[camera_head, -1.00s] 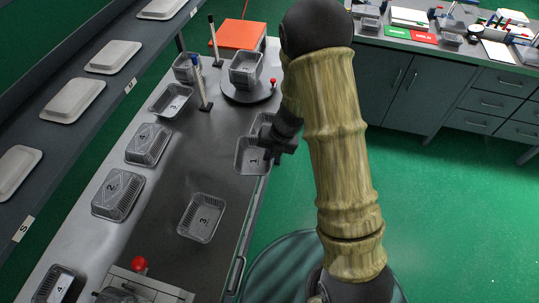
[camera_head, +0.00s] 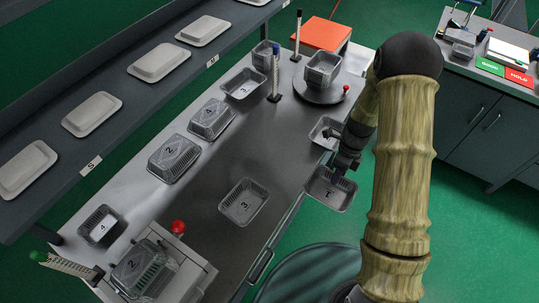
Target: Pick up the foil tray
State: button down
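Several foil trays are in view. The one at my gripper (camera_head: 345,166) is an open silver tray (camera_head: 322,198) with a dark number inside, hard to read here. It shows near the bench's right edge and overlaps that edge in the picture. My gripper reaches down to this tray's far rim and appears shut on it; the fingertips are small and dark. The tray looks lifted clear of the bench, though its height is hard to judge. Another open tray (camera_head: 322,133) lies just beyond, partly hidden by my gripper. A tray marked 3 (camera_head: 243,203) lies mid-bench.
Inverted trays marked 2 (camera_head: 174,157) and 4 (camera_head: 211,119) lie along the bench's left. A turntable (camera_head: 322,94) bears stacked trays, with marker stands beside it. A scale-like box (camera_head: 195,278) stands at the near end. A shelf (camera_head: 120,125) with white lids runs left.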

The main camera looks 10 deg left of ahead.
jog(key=n+h, duration=0.1)
jog(key=n, duration=0.2)
jog(key=d+f+n+h, duration=0.1)
jog(key=n, duration=0.2)
jog(key=d+f+n, duration=0.1)
jog(key=n, duration=0.1)
jog(key=shift+w+d+n+h, duration=0.25)
jog(key=shift+n+h, duration=0.15)
jog(key=w+f+n+t, duration=0.1)
jog(key=n, duration=0.3)
jog(key=w+d+f+n+t+h, duration=0.1)
jog(key=n, duration=0.4)
jog(key=w+d+n+t+h, duration=0.1)
jog(key=n, duration=0.3)
jog(key=shift+d+f+n, duration=0.25)
jog(key=shift+f+n, duration=0.05)
jog(key=shift+f, duration=0.1)
